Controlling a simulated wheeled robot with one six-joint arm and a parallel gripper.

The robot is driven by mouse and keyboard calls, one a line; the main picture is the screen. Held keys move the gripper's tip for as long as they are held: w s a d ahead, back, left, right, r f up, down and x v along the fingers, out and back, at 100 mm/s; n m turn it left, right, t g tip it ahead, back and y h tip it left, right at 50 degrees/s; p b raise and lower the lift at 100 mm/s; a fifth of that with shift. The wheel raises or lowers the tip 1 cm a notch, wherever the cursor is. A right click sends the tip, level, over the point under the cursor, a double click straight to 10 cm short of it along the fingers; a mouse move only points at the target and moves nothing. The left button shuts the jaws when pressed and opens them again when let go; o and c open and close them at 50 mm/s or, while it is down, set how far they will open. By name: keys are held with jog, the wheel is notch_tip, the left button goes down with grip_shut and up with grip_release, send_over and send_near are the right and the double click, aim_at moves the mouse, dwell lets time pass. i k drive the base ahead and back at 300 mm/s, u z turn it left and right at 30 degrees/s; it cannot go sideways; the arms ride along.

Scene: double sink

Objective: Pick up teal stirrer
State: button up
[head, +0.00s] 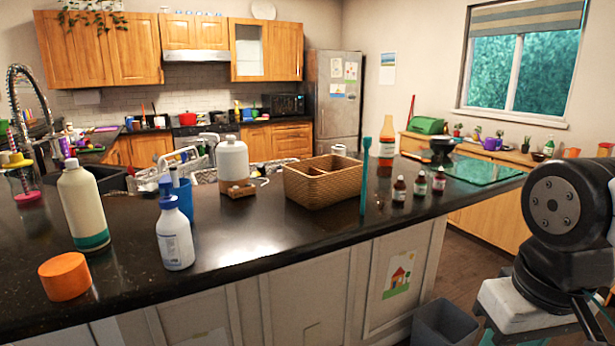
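The teal stirrer (365,178) shows in the head view as a thin upright rod with a wider top end. It appears to stand near the front edge of the dark counter (270,232), just right of the wicker basket (322,184). Small dark bottles stand to its right, and nothing hides it. Part of my arm shows at the right edge of the head view, well to the right of the stirrer. My gripper is not in view.
A teal glass board (484,170) lies farther right. A white bottle (174,235) and an orange cylinder (65,277) stand left. A grey bin (445,326) stands below the counter.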

aim_at(366, 144)
jog(key=u, duration=0.05)
jog(key=i, duration=1)
